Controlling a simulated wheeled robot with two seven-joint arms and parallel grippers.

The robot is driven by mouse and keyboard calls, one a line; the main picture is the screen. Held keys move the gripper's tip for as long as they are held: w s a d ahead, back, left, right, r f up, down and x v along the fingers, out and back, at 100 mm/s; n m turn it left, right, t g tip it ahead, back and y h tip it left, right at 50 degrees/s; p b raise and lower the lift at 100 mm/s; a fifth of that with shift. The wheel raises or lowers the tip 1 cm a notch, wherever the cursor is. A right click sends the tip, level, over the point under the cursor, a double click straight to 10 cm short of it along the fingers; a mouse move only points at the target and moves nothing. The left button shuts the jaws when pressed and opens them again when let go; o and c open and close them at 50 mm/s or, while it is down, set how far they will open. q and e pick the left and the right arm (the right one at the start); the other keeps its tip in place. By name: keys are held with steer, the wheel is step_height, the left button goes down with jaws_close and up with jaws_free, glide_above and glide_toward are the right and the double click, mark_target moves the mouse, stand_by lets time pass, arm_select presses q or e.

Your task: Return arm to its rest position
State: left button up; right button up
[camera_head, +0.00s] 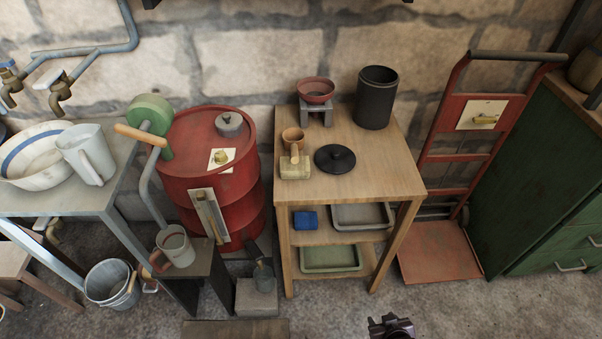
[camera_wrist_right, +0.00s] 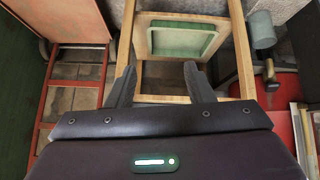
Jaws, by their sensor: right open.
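My right gripper (camera_head: 391,326) shows at the bottom edge of the head view, in front of the wooden shelf table and above the floor. In the right wrist view my right gripper (camera_wrist_right: 161,82) has its two dark fingers apart with nothing between them. The wooden shelf table (camera_head: 410,187) lies beyond the fingers, and its lower green tray (camera_wrist_right: 183,38) shows past them. The gripper appears apart from the table and the tray. The rest of my right arm is cut off by the lower picture edge. My left gripper is not in view.
A red hand truck (camera_head: 437,250) stands right of the table, beside a green cabinet (camera_head: 555,190). A red drum (camera_head: 180,170) and a dark stand (camera_head: 208,268) with a mug (camera_head: 176,248) are at the left. The floor near the gripper looks clear.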

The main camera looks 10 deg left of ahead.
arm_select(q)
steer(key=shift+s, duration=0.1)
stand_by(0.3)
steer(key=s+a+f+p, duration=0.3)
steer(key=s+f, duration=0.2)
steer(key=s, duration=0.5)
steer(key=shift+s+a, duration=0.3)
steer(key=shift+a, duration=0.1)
arm_select(e)
steer(key=s+d+f+g, duration=0.1)
steer(key=s+f, duration=0.3)
steer(key=s, duration=0.5)
steer(key=s+d+f+g, duration=0.1)
steer(key=s+f+g, duration=0.2)
steer(key=s, duration=0.7)
steer(key=s+d+f+m+g+h, duration=0.1)
steer(key=s+f+g, duration=0.1)
steer(key=s+f, duration=0.3)
steer(key=s, duration=0.4)
steer(key=shift+s+d+f+g, duration=0.15)
steer(key=shift+d+f+g, duration=0.05)
steer(key=shift+d+g, duration=0.2)
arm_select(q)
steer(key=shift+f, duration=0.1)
